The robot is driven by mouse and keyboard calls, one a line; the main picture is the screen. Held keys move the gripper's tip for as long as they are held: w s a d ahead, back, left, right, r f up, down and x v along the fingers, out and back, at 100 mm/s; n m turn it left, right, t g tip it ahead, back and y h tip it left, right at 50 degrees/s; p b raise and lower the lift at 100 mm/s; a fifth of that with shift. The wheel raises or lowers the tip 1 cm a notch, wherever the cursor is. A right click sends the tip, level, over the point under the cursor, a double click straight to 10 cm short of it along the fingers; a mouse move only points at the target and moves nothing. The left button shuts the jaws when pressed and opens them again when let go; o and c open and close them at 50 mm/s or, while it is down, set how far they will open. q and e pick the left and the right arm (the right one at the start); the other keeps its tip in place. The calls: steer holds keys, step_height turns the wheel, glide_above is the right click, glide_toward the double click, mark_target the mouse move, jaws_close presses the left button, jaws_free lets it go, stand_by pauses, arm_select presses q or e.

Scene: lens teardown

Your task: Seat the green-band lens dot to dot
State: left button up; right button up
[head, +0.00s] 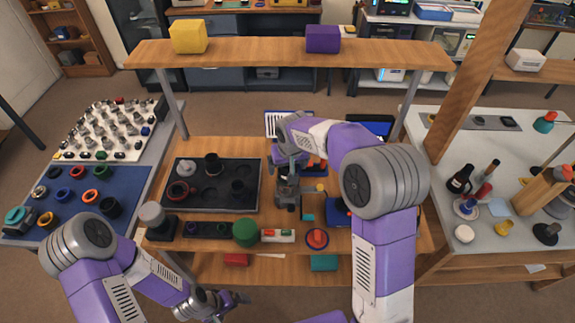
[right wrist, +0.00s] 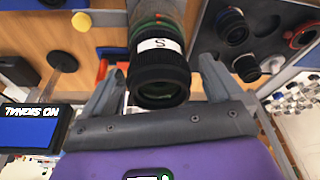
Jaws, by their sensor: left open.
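A black lens (right wrist: 160,72) with a white label marked "S" and a green band shows in the right wrist view, front face toward the camera. My right gripper (right wrist: 162,62) has one finger on each side of it. I cannot tell whether the fingers touch it. In the head view my right gripper (head: 287,195) points down over the bench, right of the dark tray (head: 215,207); the lens is not clear there, and I see no alignment dots. My left gripper (head: 230,300) is open and empty, low in front of the bench.
The dark tray holds several black lens parts. A green cylinder (head: 245,233) and a red round part (head: 317,238) stand near the bench's front edge. A shelf (head: 260,54) with a yellow box (head: 188,37) and a purple box (head: 323,39) crosses behind. Side tables hold many small parts.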

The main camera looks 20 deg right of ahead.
steer(key=p+v, duration=0.1)
steer(key=v, duration=0.6)
steer(key=shift+s+r, duration=0.1)
steer(key=shift+r, duration=0.2)
stand_by(0.4)
